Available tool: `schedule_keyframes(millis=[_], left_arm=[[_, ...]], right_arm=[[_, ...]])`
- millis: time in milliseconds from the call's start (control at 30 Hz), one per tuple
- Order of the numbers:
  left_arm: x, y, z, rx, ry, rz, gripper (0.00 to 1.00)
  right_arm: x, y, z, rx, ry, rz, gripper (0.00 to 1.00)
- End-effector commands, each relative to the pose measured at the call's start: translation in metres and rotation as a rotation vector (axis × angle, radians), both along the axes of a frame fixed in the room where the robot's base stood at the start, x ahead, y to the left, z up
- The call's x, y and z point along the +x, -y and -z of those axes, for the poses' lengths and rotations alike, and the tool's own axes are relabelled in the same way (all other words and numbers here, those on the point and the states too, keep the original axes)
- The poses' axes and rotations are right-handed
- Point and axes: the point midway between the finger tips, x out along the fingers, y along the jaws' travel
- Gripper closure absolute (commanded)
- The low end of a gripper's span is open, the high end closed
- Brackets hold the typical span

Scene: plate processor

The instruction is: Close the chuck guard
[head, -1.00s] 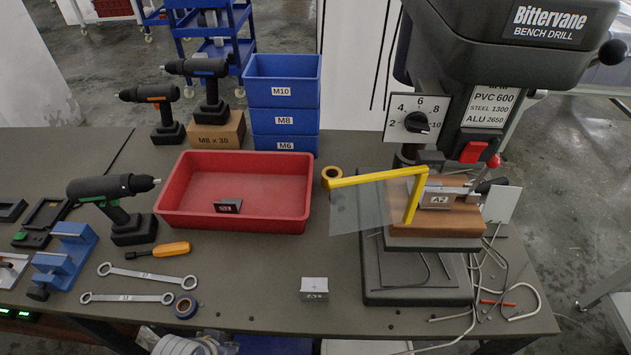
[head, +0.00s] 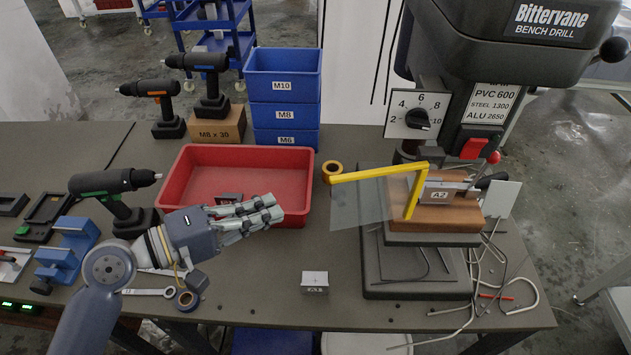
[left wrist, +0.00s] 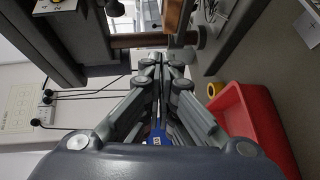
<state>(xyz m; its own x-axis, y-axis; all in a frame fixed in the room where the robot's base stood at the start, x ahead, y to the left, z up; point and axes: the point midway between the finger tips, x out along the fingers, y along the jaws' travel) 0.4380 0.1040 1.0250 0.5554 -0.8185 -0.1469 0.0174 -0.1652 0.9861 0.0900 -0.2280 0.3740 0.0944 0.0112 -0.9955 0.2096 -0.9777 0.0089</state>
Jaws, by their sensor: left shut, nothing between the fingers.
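The chuck guard (head: 360,202) is a clear panel on a yellow frame at the bench drill (head: 515,30). It stands swung out to the left of the drill table, and its yellow arm reaches left from the upright bar. A block labelled A2 (head: 440,194) sits on the wooden piece on the drill table. My left gripper (head: 278,207) is shut and empty, in front of the red tray's right part and left of the guard, apart from it. In the left wrist view the closed fingers (left wrist: 160,65) point forward. My right gripper is not in view.
The red tray (head: 170,190) and blue bins (head: 285,92) stand behind my left gripper. A small block (head: 315,282) lies on the bench front. A yellow tape roll (head: 332,172) lies near the guard's end. Bent metal rods and wires lie right of the drill base.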

Motion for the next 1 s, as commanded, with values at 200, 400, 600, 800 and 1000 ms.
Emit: schedule_keyframes(millis=[200, 400, 600, 800, 1000], left_arm=[[0.011, -0.007, -0.039, -0.171, -0.043, -0.004, 1.00], [0.021, 0.008, -0.045, -0.190, -0.047, -0.003, 1.00], [0.044, 0.043, -0.045, -0.190, -0.047, -0.003, 1.00], [0.068, 0.080, -0.044, -0.188, -0.047, -0.002, 1.00], [0.039, 0.083, -0.042, -0.185, -0.050, -0.003, 1.00]], right_arm=[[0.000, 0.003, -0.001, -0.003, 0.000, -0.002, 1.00], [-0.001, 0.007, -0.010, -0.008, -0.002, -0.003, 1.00], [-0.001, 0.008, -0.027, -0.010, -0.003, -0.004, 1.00], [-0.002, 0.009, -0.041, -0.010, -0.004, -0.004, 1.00], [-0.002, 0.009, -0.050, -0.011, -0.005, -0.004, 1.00]])
